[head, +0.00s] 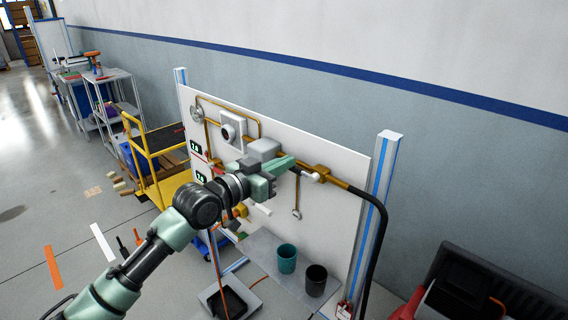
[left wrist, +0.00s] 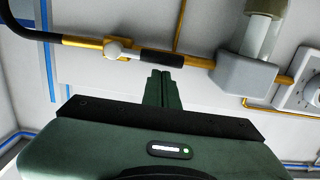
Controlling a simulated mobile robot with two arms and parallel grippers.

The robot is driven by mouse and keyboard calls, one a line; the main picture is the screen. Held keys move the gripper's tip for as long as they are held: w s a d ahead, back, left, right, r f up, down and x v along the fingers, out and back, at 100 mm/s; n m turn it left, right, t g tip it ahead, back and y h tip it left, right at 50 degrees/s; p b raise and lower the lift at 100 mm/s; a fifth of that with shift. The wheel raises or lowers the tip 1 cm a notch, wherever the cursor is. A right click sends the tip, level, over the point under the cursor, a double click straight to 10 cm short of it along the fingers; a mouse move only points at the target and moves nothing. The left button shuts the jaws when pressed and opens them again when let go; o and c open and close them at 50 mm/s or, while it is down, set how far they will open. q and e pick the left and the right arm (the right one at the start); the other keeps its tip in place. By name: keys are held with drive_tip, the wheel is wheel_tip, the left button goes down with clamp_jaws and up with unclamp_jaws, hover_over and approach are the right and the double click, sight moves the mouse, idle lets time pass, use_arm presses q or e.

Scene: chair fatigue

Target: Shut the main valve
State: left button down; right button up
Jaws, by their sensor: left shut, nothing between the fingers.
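The valve on the brass pipe (left wrist: 80,41) has a white round knob (left wrist: 114,49) and a black lever handle (left wrist: 162,58), which lies along the pipe line in the left wrist view. In the head view the knob (head: 315,177) shows just right of my gripper. My left gripper (head: 289,162) is shut and empty in front of the panel. In the left wrist view its closed fingertips (left wrist: 162,75) point at the black handle, close below it; I cannot tell whether they touch. In the head view my gripper partly hides the handle. My right gripper is not in view.
The white panel (head: 335,205) carries pipes, gauges and a grey box (head: 264,148). A shelf below holds a teal cup (head: 287,258) and a dark cup (head: 316,280). A black hose (head: 381,240) runs down at the right. A yellow cart (head: 150,160) stands left.

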use_arm(q)
drive_tip(key=shift+f+n, duration=0.3)
drive_tip(key=shift+n, duration=0.1)
drive_tip(key=s+d+f+n, duration=0.1)
drive_tip(key=f+n, duration=0.3)
drive_tip(key=n, duration=0.4)
drive_tip(key=s+d+f+n+h+p, duration=0.1)
drive_tip(key=f+n, duration=0.3)
drive_tip(key=n, duration=0.4)
drive_tip(key=shift+s+d+f+n, duration=0.3)
drive_tip(key=shift+d+n, duration=0.1)
drive_tip(key=shift+d, duration=0.15)
idle(0.4)
drive_tip(key=shift+a, duration=0.1)
